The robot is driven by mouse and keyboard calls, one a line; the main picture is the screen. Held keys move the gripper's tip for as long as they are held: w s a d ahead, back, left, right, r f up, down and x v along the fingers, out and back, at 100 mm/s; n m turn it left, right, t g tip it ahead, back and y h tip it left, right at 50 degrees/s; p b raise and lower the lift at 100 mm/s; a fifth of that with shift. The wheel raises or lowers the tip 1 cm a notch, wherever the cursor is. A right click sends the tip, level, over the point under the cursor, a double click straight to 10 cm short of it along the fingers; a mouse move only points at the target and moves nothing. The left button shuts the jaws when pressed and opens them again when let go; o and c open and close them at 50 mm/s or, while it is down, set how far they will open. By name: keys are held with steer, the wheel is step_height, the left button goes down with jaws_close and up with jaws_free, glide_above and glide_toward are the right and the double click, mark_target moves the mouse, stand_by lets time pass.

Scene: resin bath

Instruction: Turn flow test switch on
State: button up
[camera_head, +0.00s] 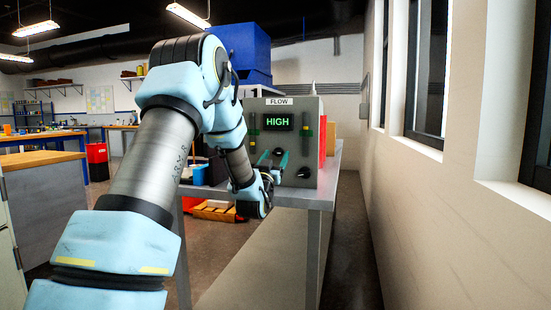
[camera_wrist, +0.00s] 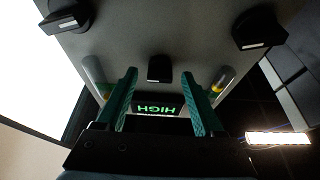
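The grey flow panel (camera_head: 290,104), labelled FLOW, stands on a bench. Its display (camera_head: 278,121) reads HIGH in green and appears upside down in the wrist view (camera_wrist: 157,110). A small black switch (camera_wrist: 160,68) sits on the panel's middle, below the display. My gripper (camera_head: 274,160) is in front of the panel's lower half. Its two green fingers are open and empty in the wrist view (camera_wrist: 159,76), with one on each side of the switch in the picture. I see no contact with the switch. How far the fingertips are from the panel is unclear.
Black knobs flank the switch, shown in the wrist view at left (camera_wrist: 67,17) and right (camera_wrist: 260,28). Two gauge tubes (camera_wrist: 95,75) flank the display. The metal bench (camera_head: 308,196) bears the panel. A wall with windows (camera_head: 440,190) runs along the right, with a floor gap between.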

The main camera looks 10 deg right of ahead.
steer(key=shift+s, duration=0.1)
steer(key=b+v, duration=0.1)
steer(key=v, duration=0.9)
steer(key=shift+s+a, duration=0.2)
steer(key=shift+s, duration=0.1)
steer(key=shift+f, duration=0.15)
steer(key=s+a+f+n+g+y, duration=0.2)
steer(key=a+f+g+y, duration=0.55)
steer(key=a+f, duration=0.35)
steer(key=s+a+f+n+g+y, duration=0.1)
steer(key=s+a+f+g, duration=0.2)
steer(key=s, duration=0.4)
steer(key=s+a+f+n+g+y, duration=0.1)
steer(key=s+a+f+g, duration=0.1)
steer(key=s+a+g, duration=0.35)
steer(key=s+a+f+n+g+y, duration=0.1)
steer(key=s+a+f+g, duration=0.1)
steer(key=s, duration=0.7)
step_height(320, 180, up, 21)
steer(key=p, duration=2)
steer(key=shift+p, duration=0.4)
